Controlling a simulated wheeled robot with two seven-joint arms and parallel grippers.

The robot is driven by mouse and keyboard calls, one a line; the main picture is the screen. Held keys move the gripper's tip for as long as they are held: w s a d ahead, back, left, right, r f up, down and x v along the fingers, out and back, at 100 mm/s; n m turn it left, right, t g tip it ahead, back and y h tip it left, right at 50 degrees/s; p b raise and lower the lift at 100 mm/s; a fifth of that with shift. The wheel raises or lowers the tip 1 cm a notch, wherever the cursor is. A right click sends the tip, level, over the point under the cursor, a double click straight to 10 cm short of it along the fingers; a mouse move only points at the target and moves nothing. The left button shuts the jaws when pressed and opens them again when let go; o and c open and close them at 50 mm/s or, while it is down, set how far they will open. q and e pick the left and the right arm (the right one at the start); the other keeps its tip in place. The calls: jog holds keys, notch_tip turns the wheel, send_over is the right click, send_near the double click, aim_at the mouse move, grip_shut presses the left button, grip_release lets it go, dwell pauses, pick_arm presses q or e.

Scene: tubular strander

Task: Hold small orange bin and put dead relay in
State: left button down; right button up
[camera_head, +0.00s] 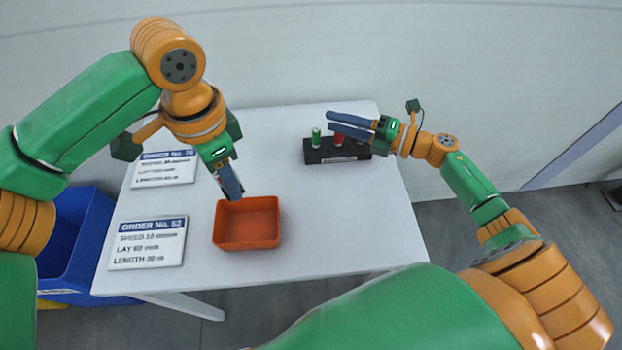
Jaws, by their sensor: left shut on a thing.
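The small orange bin (247,244) sits on the white table, empty, its open top up. My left gripper (233,192) is at the bin's back left rim, shut on its wall. A black block (322,154) at the table's back right holds a green cylinder (316,136) and a red cylinder (338,140) upright; these may be relays, but I cannot tell which is dead. My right gripper (329,120) is open above the block, its two fingers pointing left. Its fingers partly hide the block's right part and the red cylinder's top. I see nothing between them.
The table's middle and front right are clear.

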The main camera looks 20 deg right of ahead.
jog(key=s+a+n+g+y, duration=0.2)
jog(key=s+a+n+g, duration=0.15)
jog(key=a+n, duration=0.35)
jog(key=n+g, duration=0.5)
jog(key=n, duration=0.9)
send_near(259, 198)
jog(key=shift+h, duration=0.3)
jog(key=x, duration=1)
jog(key=shift+a, duration=0.2)
grip_shut()
